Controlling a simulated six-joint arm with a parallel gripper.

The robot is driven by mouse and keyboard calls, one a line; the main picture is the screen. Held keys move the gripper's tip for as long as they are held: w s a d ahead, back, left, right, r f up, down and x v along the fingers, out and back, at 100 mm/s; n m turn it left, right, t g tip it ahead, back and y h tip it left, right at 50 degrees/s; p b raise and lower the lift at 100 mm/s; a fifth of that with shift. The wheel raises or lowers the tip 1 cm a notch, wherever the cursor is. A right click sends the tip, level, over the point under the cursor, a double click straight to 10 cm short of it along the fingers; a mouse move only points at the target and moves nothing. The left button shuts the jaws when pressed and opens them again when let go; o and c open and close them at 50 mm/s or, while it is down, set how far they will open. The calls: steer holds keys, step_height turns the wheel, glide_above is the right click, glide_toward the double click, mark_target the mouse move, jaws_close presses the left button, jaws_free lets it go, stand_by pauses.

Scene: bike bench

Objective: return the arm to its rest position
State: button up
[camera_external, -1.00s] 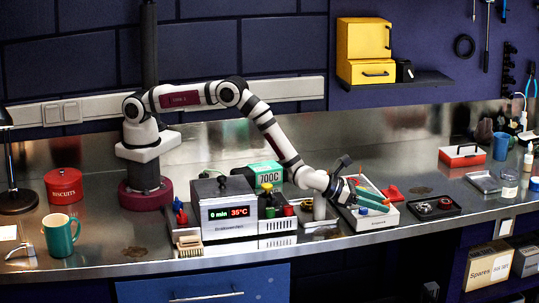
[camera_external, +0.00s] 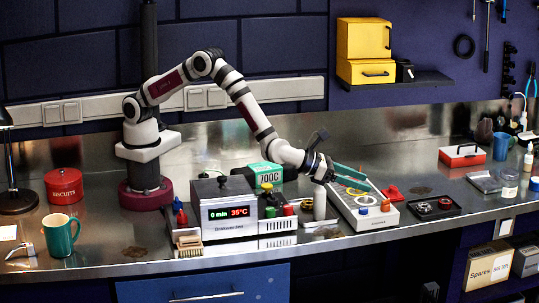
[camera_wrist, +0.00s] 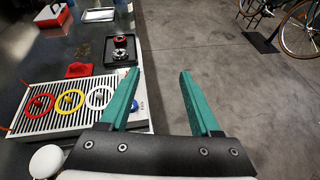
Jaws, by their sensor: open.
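My gripper (camera_external: 350,175) is open, with two teal fingers raised above the white slotted tray (camera_external: 380,221) at the middle right of the bench. In the wrist view my gripper (camera_wrist: 158,100) has its fingers wide apart with nothing between them. My arm stretches from its maroon base on the left, bent upward at the elbow. Below the gripper, the tray (camera_wrist: 135,127) shows a red ring (camera_wrist: 40,106), a yellow ring (camera_wrist: 70,100) and a white ring (camera_wrist: 99,98) lying on its slats.
A grey box with a display (camera_external: 228,214) and a green 700C box (camera_external: 264,174) stand left of the tray. A black dish (camera_external: 434,208) lies to its right. A teal mug (camera_external: 60,235) and a red biscuit tin (camera_external: 64,186) are at the far left.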

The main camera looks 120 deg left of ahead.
steer(key=shift+s+d+r, duration=0.15)
steer(key=shift+d+r, duration=0.2)
steer(key=shift+d, duration=0.15)
steer(key=shift+s+d+r, duration=0.1)
steer(key=shift+d+r, duration=0.2)
steer(key=shift+d, duration=0.2)
steer(key=s+a+r+n+g+y, duration=0.1)
steer(key=s+a+r+n+g, duration=0.25)
steer(key=s+r+n, duration=0.4)
steer(key=s+a+r+n+g+y, duration=0.15)
steer(key=s+a+r+n, duration=0.3)
steer(key=s, duration=0.65)
steer(key=s+d+f+n+g+h, duration=0.15)
steer(key=s+n, duration=0.25)
steer(key=s, duration=0.5)
steer(key=s+d+n+g+h, duration=0.2)
steer(key=s+n+g, duration=0.1)
steer(key=s, duration=0.5)
steer(key=s+d+f+n+g+h, duration=0.1)
steer(key=s+d+f+n+h, duration=0.1)
steer(key=s+d, duration=0.2)
steer(key=s+d+f+n+g+h, duration=0.1)
steer(key=s+d+n+h, duration=0.1)
steer(key=s, duration=0.7)
steer(key=shift+s+d+f+n+h, duration=0.4)
steer(key=shift+d+n, duration=0.2)
steer(key=shift+d, duration=0.55)
